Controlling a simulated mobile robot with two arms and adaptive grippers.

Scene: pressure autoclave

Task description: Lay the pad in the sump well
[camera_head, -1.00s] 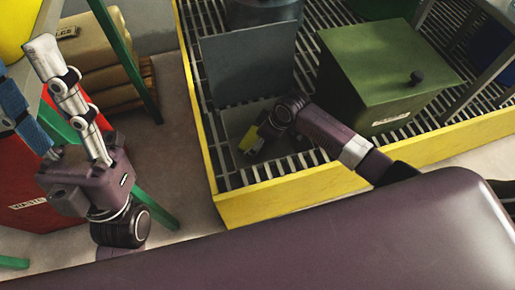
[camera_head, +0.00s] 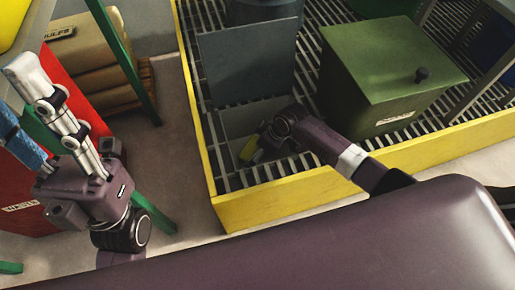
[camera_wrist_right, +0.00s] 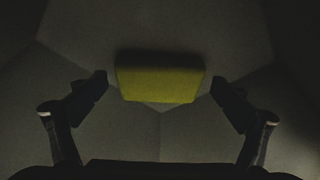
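The yellow pad (camera_head: 249,149) is in the grey sump well (camera_head: 233,124), a square opening in the slatted grating. In the right wrist view the pad (camera_wrist_right: 160,82) lies between the two finger tips, with a gap on each side and the well's grey walls around it. I cannot tell whether it rests fully on the well floor. My right gripper (camera_wrist_right: 160,92) is open and reaches down into the well; in the head view its fingers are mostly hidden. My left gripper (camera_head: 30,80) is raised at the far left, away from the well; its finger opening is unclear.
A grey upright plate (camera_head: 246,62) stands behind the well. A green box (camera_head: 390,75) with a black knob is to the right. A yellow curb (camera_head: 290,197) edges the grating. Tan sacks (camera_head: 95,65) and a red cabinet (camera_head: 25,200) are at left.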

